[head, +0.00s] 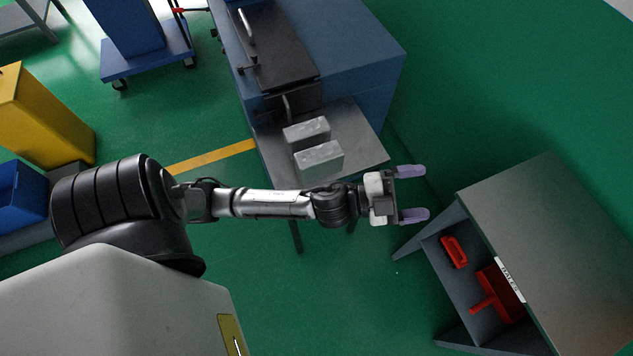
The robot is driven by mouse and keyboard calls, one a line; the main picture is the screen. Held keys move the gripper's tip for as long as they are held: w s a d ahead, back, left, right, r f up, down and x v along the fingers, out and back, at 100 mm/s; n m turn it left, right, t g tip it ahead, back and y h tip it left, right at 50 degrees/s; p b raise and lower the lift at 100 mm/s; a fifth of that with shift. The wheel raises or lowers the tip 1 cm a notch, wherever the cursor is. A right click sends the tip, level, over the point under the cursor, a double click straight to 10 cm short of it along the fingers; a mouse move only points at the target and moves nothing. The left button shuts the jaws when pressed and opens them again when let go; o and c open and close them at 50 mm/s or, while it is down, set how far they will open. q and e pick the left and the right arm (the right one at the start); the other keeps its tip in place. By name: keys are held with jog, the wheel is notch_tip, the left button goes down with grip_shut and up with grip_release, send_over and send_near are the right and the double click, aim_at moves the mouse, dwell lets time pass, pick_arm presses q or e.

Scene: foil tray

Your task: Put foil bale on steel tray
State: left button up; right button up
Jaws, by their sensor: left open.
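Two silver foil bales sit side by side on a grey metal shelf (358,140) at the front of a blue machine. The rear bale (306,131) is nearer the machine, and the front bale (319,158) is nearer my arm. My left gripper (414,193) is open and empty, with its two pale purple fingers pointing right. It is right of and below the bales in the picture, apart from them. A flat grey steel top (550,205) is on the stand at the right, with nothing on it; I cannot tell whether this is the steel tray. My right gripper is not in view.
The blue machine (350,50) stands behind the shelf. The right stand has an open compartment with red tools (495,292) and a white label (510,280). A yellow bin (45,115) and a blue bin (20,195) are at left. Green floor is free between shelf and stand.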

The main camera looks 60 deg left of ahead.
pick_arm(q)
jog(key=s+a+f+n+g+y, duration=0.3)
jog(key=a+f+n+y, duration=0.1)
jog(key=f+n+y, duration=0.35)
jog(key=s+f+n+g, duration=0.2)
jog(key=s+f+g, duration=0.4)
jog(key=s, duration=0.3)
jog(key=s+f+n+g, duration=0.2)
jog(key=s+f+g, duration=0.4)
jog(key=s, duration=0.4)
jog(key=shift+s+a+f+g, duration=0.15)
jog(key=shift+a+f+g, duration=0.05)
jog(key=shift+a+g, duration=0.1)
jog(key=shift+r, duration=0.1)
notch_tip(320, 180, up, 33)
jog(key=p, duration=3.3)
